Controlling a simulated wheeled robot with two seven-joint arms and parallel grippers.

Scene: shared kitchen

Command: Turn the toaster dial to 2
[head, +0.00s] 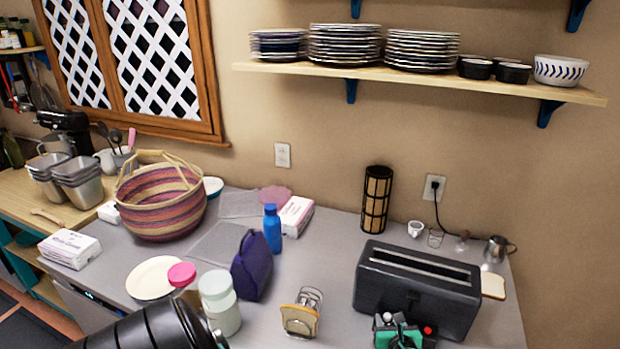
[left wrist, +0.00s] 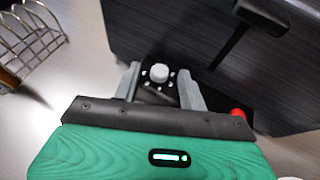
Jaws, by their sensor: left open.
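The toaster (head: 418,278) is a long dark box with a slot on top, standing on the grey counter at the lower right of the head view. Its dial (left wrist: 159,73) is a small white knob ringed by white dots in the left wrist view. My left gripper (head: 393,322) is at the toaster's near face, and it also shows in the left wrist view (left wrist: 160,85). It is open, with one grey finger on each side of the dial; I cannot tell whether they touch it. The dial's pointer direction is too small to read. My right gripper is not in view.
A red button (left wrist: 238,113) and a black lever (left wrist: 232,45) sit right of the dial. A wire toast rack (head: 302,312) with bread stands left of the toaster. A purple bag (head: 252,265) and a blue bottle (head: 272,228) stand farther left. Small cups stand behind.

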